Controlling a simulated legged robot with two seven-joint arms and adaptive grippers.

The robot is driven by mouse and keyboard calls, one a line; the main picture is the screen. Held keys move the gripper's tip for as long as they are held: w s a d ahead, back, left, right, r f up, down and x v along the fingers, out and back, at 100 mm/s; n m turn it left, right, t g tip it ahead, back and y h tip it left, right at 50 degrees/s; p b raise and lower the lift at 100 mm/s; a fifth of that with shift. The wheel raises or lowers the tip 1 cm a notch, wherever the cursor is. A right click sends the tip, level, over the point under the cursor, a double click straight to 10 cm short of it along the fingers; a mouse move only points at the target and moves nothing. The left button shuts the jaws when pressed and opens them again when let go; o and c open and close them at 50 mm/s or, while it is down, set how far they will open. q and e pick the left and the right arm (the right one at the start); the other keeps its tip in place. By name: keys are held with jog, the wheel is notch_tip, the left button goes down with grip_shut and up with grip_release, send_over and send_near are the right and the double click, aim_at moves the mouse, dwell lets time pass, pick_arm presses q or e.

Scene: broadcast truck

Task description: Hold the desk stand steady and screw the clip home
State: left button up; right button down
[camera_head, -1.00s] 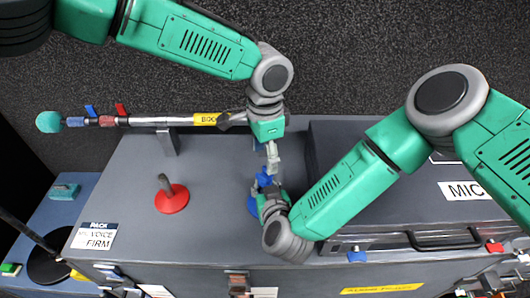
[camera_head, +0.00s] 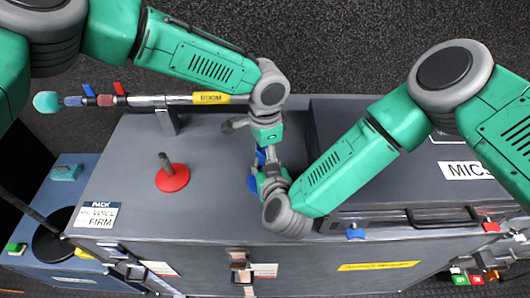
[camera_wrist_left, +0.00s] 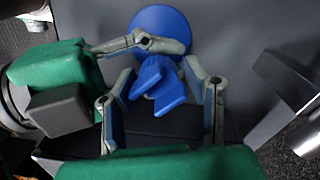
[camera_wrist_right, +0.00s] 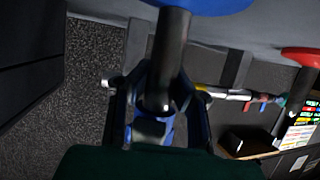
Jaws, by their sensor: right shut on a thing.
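The desk stand has a round blue base (camera_wrist_left: 160,25) and a dark post (camera_wrist_right: 172,45). It stands on the grey case top, partly hidden by my arms in the head view. My right gripper (camera_head: 268,178) is shut on the post, seen clearly in the right wrist view (camera_wrist_right: 158,105). The blue clip (camera_wrist_left: 157,88) is at the top of the post, with two angled prongs. My left gripper (camera_wrist_left: 162,115) is open around the clip, one finger on each side with visible gaps. In the head view my left gripper (camera_head: 266,150) is right above my right one. The clip's thread is hidden.
A red stand (camera_head: 172,178) with a dark post is on the case top (camera_head: 125,175) to the left. A boom pole (camera_head: 185,99) lies along the back on a support. A dark case (camera_head: 345,130) with a handle is at right.

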pick_arm(q)
grip_shut()
jog(key=shift+m, duration=0.6)
jog(key=o, duration=0.6)
grip_release()
jog(key=shift+o, duration=0.2)
notch_tip(320, 180, up, 7)
jog(key=shift+r, duration=0.2)
jog(key=shift+w, duration=0.1)
